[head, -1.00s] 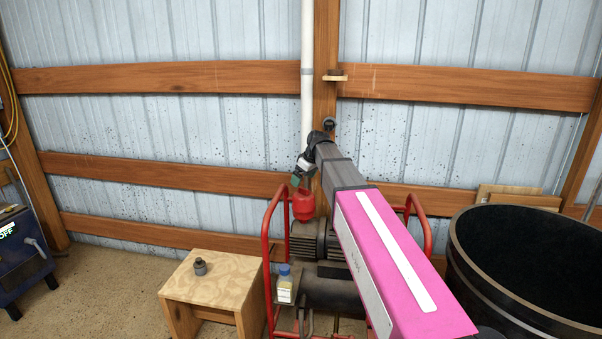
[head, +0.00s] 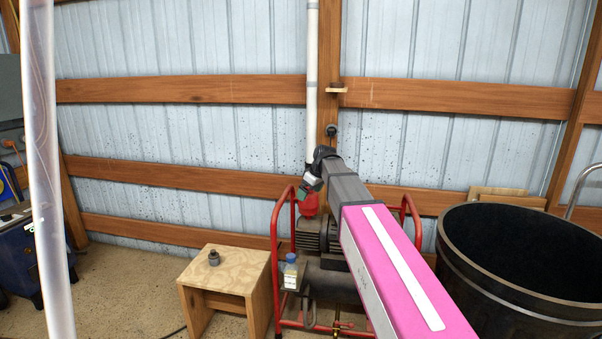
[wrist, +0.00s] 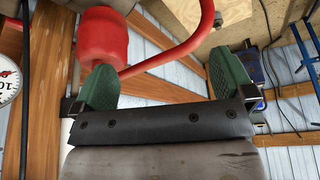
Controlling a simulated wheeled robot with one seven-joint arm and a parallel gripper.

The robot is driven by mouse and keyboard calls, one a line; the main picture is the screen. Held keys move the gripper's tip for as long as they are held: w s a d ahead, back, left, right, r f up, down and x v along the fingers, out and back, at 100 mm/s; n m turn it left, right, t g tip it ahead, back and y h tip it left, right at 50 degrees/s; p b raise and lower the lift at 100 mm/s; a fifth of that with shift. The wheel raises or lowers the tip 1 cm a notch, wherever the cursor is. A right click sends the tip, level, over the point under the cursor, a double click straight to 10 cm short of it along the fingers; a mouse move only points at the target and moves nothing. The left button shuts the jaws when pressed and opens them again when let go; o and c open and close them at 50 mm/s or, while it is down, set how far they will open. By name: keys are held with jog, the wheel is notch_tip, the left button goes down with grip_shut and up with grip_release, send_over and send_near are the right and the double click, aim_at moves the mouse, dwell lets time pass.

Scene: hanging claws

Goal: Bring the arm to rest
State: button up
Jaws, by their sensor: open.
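My arm, with a pink link (head: 385,262), stretches forward from the lower right in the head view. My gripper (head: 309,188) is at its far end, in front of the wall and near a red canister (head: 309,205) on the compressor. In the wrist view my gripper (wrist: 164,84) shows two green fingers set wide apart, with nothing held between them. The red canister (wrist: 103,38) shows behind the left finger there, and a red frame tube (wrist: 165,58) crosses behind the gap. Whether a finger touches them cannot be told.
A red-framed compressor (head: 277,250) stands below the arm. A wooden stool (head: 240,262) with a grey fitting (head: 213,257) stands left of it. A large black tub (head: 470,275) is at right. A pale translucent vertical strip (head: 40,150) stands close at left. Floor between strip and stool looks clear.

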jog(key=s+d+f+m+g+h, duration=0.1)
jog(key=s+d+f+m, duration=0.4)
jog(key=s+f, duration=0.8)
jog(key=s+d+f+m+g+h, duration=0.1)
jog(key=s+d+f+m, duration=0.4)
jog(key=s+d+f, duration=0.5)
jog(key=s+f+h, duration=0.1)
jog(key=s+f, duration=0.2)
jog(key=s, duration=0.2)
jog(key=shift+s+d+f+m+g+h, duration=0.15)
jog(key=shift+d+f+m+g+h, duration=0.1)
jog(key=shift+m+g+h, duration=0.05)
